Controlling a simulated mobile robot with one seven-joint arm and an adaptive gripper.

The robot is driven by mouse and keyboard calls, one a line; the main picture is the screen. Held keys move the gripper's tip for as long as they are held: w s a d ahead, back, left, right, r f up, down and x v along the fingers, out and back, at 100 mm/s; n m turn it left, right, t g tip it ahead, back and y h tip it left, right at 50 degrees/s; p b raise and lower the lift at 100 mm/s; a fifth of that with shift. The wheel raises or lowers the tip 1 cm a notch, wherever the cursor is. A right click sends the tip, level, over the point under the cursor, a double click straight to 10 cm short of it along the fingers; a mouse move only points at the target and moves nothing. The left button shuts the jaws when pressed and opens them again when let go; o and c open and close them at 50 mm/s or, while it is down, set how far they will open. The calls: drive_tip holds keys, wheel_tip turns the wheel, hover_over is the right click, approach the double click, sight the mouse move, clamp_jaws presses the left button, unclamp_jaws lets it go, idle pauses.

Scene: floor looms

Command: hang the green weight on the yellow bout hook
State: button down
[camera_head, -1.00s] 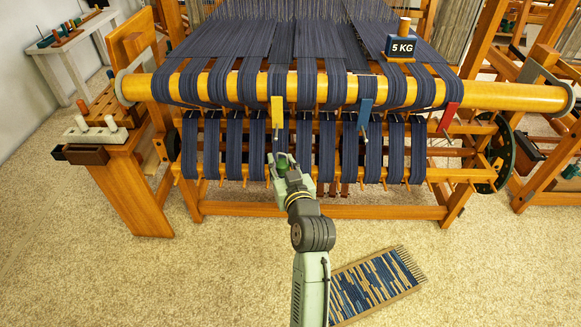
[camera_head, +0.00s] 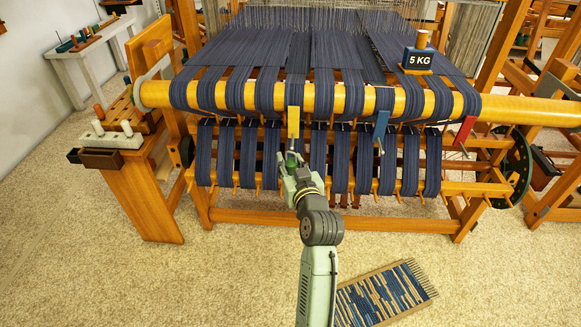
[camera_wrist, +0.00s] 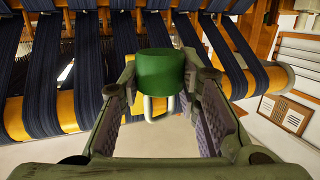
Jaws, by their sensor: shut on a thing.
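The green weight (camera_wrist: 160,72) is a short dark green cylinder with a pale metal loop (camera_wrist: 159,108) at its lower side in the wrist view. My gripper (camera_wrist: 161,85) is shut on it, one finger on each side. In the head view my gripper (camera_head: 291,168) is just below the yellow tag (camera_head: 293,122), which hangs at the loom's front beam. A small thin hook (camera_head: 292,143) shows under the tag, close above my gripper. The weight and hook look apart, but whether they touch is unclear.
A blue tag (camera_head: 381,125) and a red tag (camera_head: 465,130) hang farther right on the beam (camera_head: 520,110). Dark blue warp bands surround the hook. A 5 KG block (camera_head: 417,59) stands on the warp. A woven frame (camera_head: 385,295) lies on the floor.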

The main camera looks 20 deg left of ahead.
drive_tip(key=w+a+f+b, duration=0.1)
drive_tip(key=w, duration=0.5)
drive_tip(key=shift+a+b, duration=0.3)
drive_tip(key=shift+a, duration=0.05)
idle(0.3)
drive_tip(key=shift+f, duration=0.1)
idle(0.5)
drive_tip(key=c, duration=1.1)
unclamp_jaws()
drive_tip(key=shift+f, duration=0.1)
